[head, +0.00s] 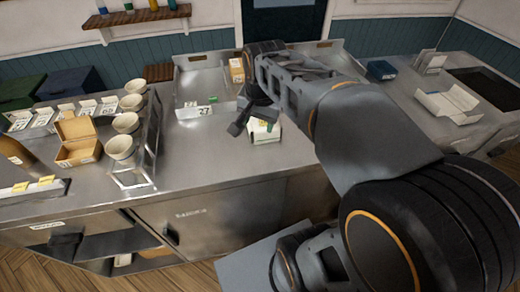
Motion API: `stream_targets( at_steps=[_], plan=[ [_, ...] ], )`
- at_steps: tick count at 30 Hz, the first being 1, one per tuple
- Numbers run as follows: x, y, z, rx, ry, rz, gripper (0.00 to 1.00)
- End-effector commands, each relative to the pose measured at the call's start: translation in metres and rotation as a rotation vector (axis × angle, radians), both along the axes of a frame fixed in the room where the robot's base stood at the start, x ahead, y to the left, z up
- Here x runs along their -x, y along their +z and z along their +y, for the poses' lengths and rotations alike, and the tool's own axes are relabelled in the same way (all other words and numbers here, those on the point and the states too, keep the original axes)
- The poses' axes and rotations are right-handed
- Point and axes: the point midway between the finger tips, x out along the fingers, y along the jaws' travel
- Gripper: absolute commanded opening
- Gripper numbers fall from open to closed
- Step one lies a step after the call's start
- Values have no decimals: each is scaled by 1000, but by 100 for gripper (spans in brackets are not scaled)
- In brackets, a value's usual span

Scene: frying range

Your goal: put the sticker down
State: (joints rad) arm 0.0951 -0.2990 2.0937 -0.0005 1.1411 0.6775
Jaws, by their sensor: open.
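My gripper (246,122) is open above the steel counter, at the left end of my arm. A small white box (266,136) with a green mark on its top sits on the counter just below and right of the fingers. I cannot tell whether the fingers touch it. The green mark (271,127) may be the sticker, but it is too small to be sure. My arm and gripper hide part of the counter behind them. Nothing is clearly seen between the fingers.
A shallow steel tray (190,75) with a card marked 27 (195,112) and a small cardboard box (236,70) lies behind my gripper. A rack of cups (121,147), an open cardboard box (78,140) and label cards stand left. Bare counter (200,150) lies between.

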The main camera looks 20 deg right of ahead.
Motion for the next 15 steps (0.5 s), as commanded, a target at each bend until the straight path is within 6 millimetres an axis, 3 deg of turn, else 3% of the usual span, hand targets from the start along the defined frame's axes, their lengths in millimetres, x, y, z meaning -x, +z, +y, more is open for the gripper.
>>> stream_targets(
  at_steps=[1,6,10,15],
  plan=[
    [15,-8,8,26,129,-26,57],
    [50,-36,23,121,507,-91,57],
    [65,-50,29,171,675,-120,57],
    [71,-57,31,195,754,-132,57]
  ],
)
